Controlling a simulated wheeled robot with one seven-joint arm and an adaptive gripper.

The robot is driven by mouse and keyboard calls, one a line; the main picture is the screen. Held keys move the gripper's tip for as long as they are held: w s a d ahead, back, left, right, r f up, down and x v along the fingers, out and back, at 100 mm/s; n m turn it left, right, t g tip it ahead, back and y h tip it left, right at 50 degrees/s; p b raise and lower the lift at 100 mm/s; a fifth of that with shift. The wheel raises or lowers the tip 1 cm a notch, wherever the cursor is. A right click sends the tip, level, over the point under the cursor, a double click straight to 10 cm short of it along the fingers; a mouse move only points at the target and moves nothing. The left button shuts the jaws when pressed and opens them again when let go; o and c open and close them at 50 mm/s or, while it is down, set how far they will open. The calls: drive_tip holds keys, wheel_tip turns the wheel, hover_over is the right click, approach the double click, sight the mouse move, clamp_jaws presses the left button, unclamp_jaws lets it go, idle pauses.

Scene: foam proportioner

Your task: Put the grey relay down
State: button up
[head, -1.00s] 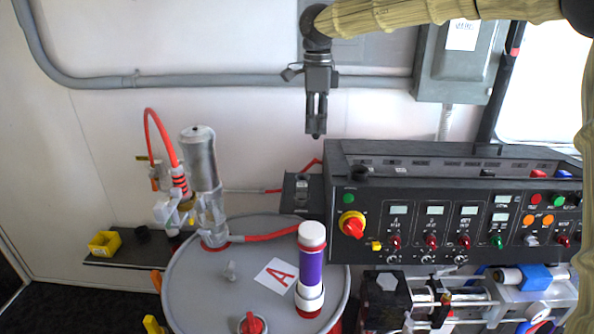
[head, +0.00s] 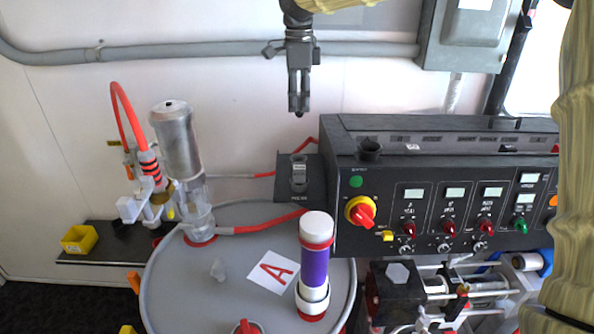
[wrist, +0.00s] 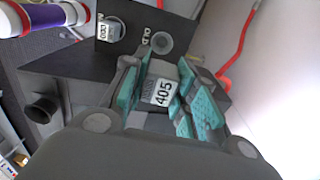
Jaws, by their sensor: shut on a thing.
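My gripper (head: 299,112) points down, above and behind the small dark bracket at the console's left end. In the wrist view my gripper (wrist: 182,100) has its teal-padded fingers closed around a small grey relay (wrist: 160,92) labelled 405. In the head view the relay is too small and dark to make out between the fingers. The bracket (head: 312,190) carries a grey part in the head view. In the wrist view the bracket (wrist: 130,28) shows a labelled part (wrist: 108,30) and a round grey fitting (wrist: 159,41) beside it. The relay appears apart from the bracket.
The black console (head: 440,215) stands right of the bracket, with a black cup (head: 369,150) on top. A grey drum (head: 225,275) with a purple-and-white cylinder (head: 314,265) stands in front. A yellow bin (head: 79,239) and a black cup (head: 122,228) sit on the left shelf. Red hoses run near the bracket.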

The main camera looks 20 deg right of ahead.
sight(299, 117)
drive_tip(key=f, duration=0.1)
drive_tip(key=f+b, duration=0.1)
drive_tip(key=f, duration=0.1)
drive_tip(key=shift+w+d+f+b, duration=0.1)
drive_tip(key=shift+w+b, duration=0.2)
drive_tip(key=shift+b, duration=0.1)
drive_tip(key=shift+s+f, duration=0.1)
drive_tip(key=shift+f, duration=0.1)
drive_tip(key=shift+s+f, duration=0.15)
drive_tip(key=shift+f, duration=0.1)
drive_tip(key=shift+f+p, duration=1.35)
drive_tip(key=shift+f, duration=3.4)
drive_tip(key=o, duration=1)
drive_tip(key=shift+f, duration=0.1)
drive_tip(key=shift+o, duration=0.2)
wheel_tip(299, 117, up, 12)
drive_tip(key=b, duration=0.3)
